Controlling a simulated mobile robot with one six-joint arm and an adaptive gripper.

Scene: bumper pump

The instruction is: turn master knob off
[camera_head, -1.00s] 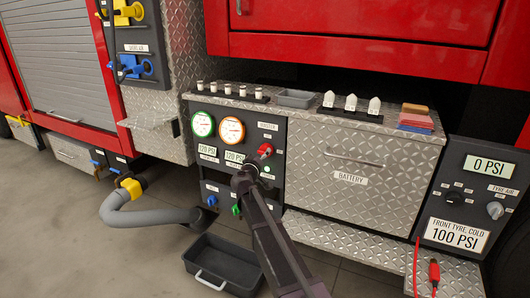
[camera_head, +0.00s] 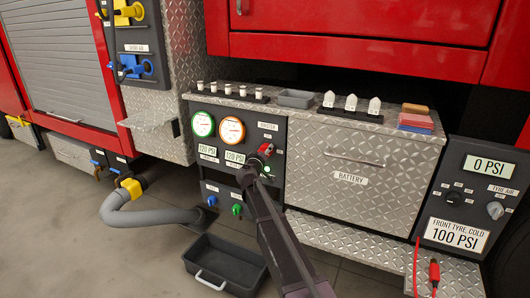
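The master knob (camera_head: 266,148) is red and sits on the dark gauge panel (camera_head: 210,167), below a small white label that appears to read MASTER. My gripper (camera_head: 257,160) is at the knob, just below and left of it, reaching up from the lower right. The fingertips overlap the knob in the picture, and I cannot tell whether they are closed on it. The knob's lower part is hidden by the gripper. A small green light (camera_head: 267,168) shows just below the knob.
Two round gauges, one green-rimmed (camera_head: 203,124) and one orange-rimmed (camera_head: 231,131), are left of the knob, with 120 PSI displays below. Blue (camera_head: 211,200) and green (camera_head: 237,209) knobs sit lower. A grey tray (camera_head: 225,263) lies on the floor. The battery drawer (camera_head: 350,175) is to the right.

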